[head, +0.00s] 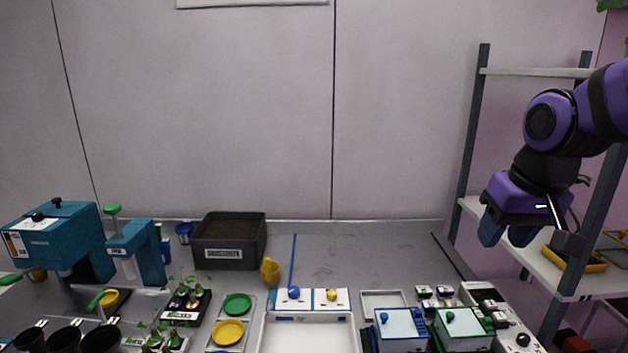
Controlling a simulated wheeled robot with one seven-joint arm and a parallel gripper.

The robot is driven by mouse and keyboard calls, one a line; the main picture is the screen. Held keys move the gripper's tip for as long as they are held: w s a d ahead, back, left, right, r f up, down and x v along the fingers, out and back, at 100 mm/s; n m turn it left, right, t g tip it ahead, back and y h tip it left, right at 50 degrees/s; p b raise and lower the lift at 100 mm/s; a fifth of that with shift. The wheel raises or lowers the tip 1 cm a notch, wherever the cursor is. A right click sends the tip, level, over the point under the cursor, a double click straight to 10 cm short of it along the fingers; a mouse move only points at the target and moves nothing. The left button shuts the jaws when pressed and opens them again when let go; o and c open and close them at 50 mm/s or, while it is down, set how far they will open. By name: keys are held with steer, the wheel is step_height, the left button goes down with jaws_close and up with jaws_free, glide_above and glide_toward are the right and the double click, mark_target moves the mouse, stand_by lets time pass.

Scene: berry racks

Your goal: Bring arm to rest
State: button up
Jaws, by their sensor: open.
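My purple and black arm reaches in from the right edge in the head view. My gripper (507,235) hangs at its end with the fingers pointing down. The two blue-grey fingers are apart, and nothing shows between them. It is in front of the rack on the right, above and behind the small boxes on the bench.
The bench holds a dark soil bin (228,262), teal machines (58,240), a white tray (312,344) and lidded boxes (402,325). The back middle-right bench is clear.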

steer(key=s+d+r+t, duration=0.2)
steer(key=s+r, duration=0.2)
steer(key=s, duration=0.7)
steer(key=shift+s+h, duration=0.3)
steer(key=shift+s, duration=0.1)
